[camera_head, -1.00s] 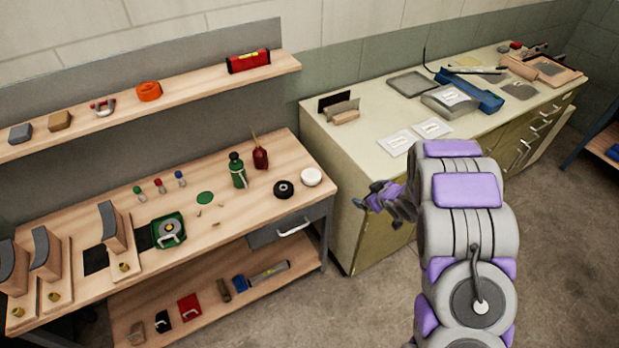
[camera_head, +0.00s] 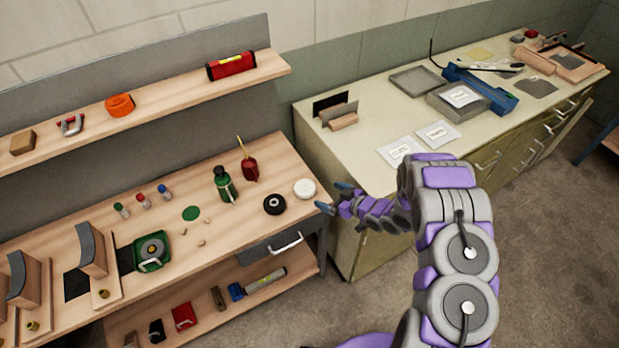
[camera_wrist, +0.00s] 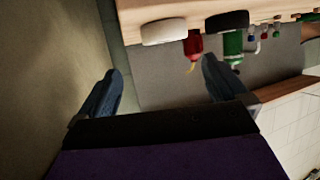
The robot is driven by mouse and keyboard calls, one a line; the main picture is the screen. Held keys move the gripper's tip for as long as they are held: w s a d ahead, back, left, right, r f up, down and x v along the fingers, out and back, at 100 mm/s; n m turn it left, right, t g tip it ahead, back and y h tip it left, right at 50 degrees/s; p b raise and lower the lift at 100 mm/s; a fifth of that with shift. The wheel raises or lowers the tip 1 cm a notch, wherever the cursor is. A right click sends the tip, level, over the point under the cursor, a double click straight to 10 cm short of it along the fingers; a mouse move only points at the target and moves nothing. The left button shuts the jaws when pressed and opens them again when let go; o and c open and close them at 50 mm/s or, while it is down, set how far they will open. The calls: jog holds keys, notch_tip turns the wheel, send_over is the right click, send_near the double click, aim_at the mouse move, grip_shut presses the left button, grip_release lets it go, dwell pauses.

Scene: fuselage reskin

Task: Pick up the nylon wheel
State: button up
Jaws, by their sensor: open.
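The nylon wheel, taken to be the white disc (camera_head: 305,188), lies flat at the right end of the wooden workbench (camera_head: 240,215). In the wrist view the white wheel (camera_wrist: 163,32) shows edge-on at the top, between and beyond my fingertips. My gripper (camera_head: 335,198) is open and empty, just right of the wheel and apart from it. In the wrist view my gripper's two blue fingers (camera_wrist: 160,70) are spread wide. The bench appears upside down there.
A black wheel (camera_head: 274,204) lies close left of the white one. A green bottle (camera_head: 225,185) and a red oil can (camera_head: 249,168) stand behind. A shelf (camera_head: 180,95) runs above the bench. A cream cabinet (camera_head: 360,170) stands to the right, across a gap.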

send_near(303, 186)
jog(key=x, duration=0.5)
jog(key=shift+s+a+b, duration=0.15)
jog(key=shift+s+b, duration=0.1)
jog(key=shift+b, duration=0.1)
jog(key=shift+w+f, duration=0.15)
jog(key=shift+w+d, duration=0.15)
jog(key=shift+d, duration=0.25)
jog(key=x, duration=0.6)
jog(key=shift+s+a+b, duration=0.3)
jog(key=shift+b, duration=0.1)
jog(key=shift+d, duration=0.55)
jog(key=shift+c, duration=1.3)
jog(key=shift+d, duration=0.25)
jog(key=c, duration=0.3)
jog(key=shift+a, duration=0.25)
jog(key=c, duration=0.3)
jog(key=shift+a, duration=0.4)
jog(key=shift+d+r, duration=0.1)
jog(key=shift+r, duration=0.15)
